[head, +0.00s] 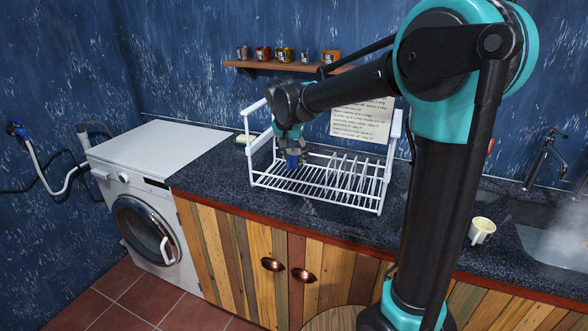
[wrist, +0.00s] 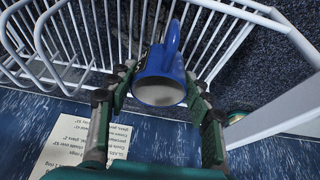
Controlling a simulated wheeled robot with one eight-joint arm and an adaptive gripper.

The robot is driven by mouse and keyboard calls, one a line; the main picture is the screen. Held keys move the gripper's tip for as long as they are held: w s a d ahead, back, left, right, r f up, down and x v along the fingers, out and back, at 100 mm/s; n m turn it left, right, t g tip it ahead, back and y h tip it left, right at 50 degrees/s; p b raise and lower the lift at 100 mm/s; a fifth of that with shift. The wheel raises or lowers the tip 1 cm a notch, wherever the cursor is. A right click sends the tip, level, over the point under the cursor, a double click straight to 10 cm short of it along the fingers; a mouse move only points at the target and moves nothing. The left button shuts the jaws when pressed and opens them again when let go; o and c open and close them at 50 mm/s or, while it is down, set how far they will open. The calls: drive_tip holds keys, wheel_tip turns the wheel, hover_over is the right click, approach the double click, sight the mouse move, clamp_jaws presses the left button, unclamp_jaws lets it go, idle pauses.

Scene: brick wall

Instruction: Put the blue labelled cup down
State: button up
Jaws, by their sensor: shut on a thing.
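A blue cup (head: 292,160) is in my gripper (head: 290,146), over the left part of the white dish rack (head: 396,130) on the counter. In the wrist view, the blue cup (wrist: 160,92) sits between the two fingers of my gripper (wrist: 160,82), which are shut on its sides. Its open mouth faces the camera and its handle points away, towards the rack's wires (wrist: 75,40). I cannot tell whether the cup touches the rack.
A pale cup (head: 482,230) stands on the counter (head: 225,170) right of my arm, near the steaming sink (head: 555,245). A wall shelf (head: 290,67) holds several cups behind the rack. A paper sheet (head: 362,120) hangs on the wall. A white washing machine (head: 150,165) stands left.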

sight(291, 156)
drive_tip(key=shift+f, duration=2.6)
drive_tip(key=shift+f, duration=0.1)
drive_tip(key=o, duration=1.2)
drive_tip(key=shift+o, duration=0.2)
drive_tip(key=v, duration=1.2)
